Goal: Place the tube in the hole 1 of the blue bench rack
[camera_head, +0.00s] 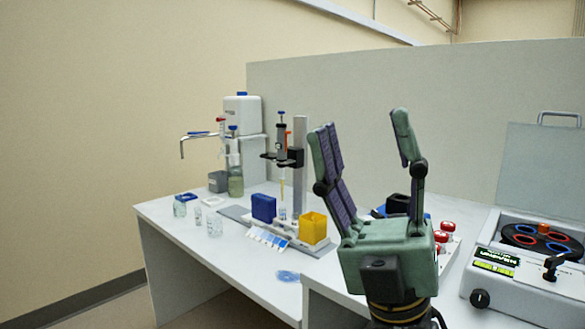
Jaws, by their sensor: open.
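My gripper (361,122) stands upright in the foreground, its fingers spread wide and nothing between them. A blue block (263,207) stands on the left bench; I cannot tell whether it has holes. A dark blue object (378,212) is partly hidden behind my gripper, and I cannot tell whether it is the bench rack. Several red-capped items (447,226) stand just right of my gripper's base, partly hidden by it. I cannot tell which is the task's tube, and no numbered hole can be made out.
A centrifuge (495,268) with its lid raised stands at the right. A yellow box (313,228), a stand (300,160) with a pipette, and glass beakers (215,223) are on the left bench. A grey partition (430,85) rises behind. The left bench's front edge is mostly clear.

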